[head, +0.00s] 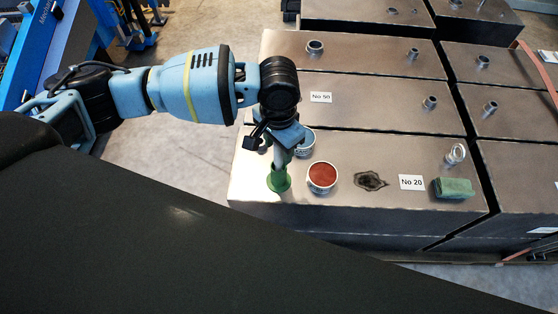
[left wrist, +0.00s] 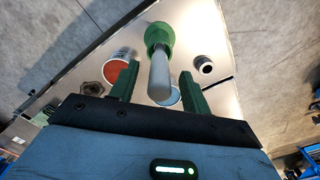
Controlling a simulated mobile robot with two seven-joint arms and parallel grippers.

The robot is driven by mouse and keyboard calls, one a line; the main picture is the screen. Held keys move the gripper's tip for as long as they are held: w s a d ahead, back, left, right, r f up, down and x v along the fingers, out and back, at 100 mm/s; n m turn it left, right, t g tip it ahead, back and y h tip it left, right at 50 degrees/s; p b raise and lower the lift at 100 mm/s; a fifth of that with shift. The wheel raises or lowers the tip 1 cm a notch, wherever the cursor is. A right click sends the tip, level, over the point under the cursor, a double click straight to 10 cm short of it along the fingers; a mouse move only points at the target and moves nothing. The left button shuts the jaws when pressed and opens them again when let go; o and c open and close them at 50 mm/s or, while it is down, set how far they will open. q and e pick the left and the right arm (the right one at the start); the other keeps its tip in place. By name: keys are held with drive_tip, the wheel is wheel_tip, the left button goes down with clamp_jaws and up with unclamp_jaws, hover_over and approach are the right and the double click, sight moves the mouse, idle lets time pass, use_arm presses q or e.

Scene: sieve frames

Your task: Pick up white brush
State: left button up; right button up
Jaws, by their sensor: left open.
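The white brush (left wrist: 160,78) has a pale handle that points up from a round green piece (left wrist: 159,36). In the head view the green piece (head: 279,180) stands near the front left corner of the metal block. I cannot tell whether it is a holder or part of the brush. My left gripper (head: 281,148) is above it, pointing down. In the left wrist view the open green fingers of this gripper (left wrist: 158,68) are on either side of the handle, with gaps visible. The bristles are hidden. My right gripper is not in view.
A pot with red contents (head: 322,175) stands just right of the green piece. A pot with pale blue contents (head: 305,143) is behind it, partly hidden. A dark patch (head: 370,181), a "No 20" label (head: 412,182) and a green block (head: 453,188) lie farther right.

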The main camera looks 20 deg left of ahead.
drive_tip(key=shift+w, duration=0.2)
use_arm(q)
clamp_jaws()
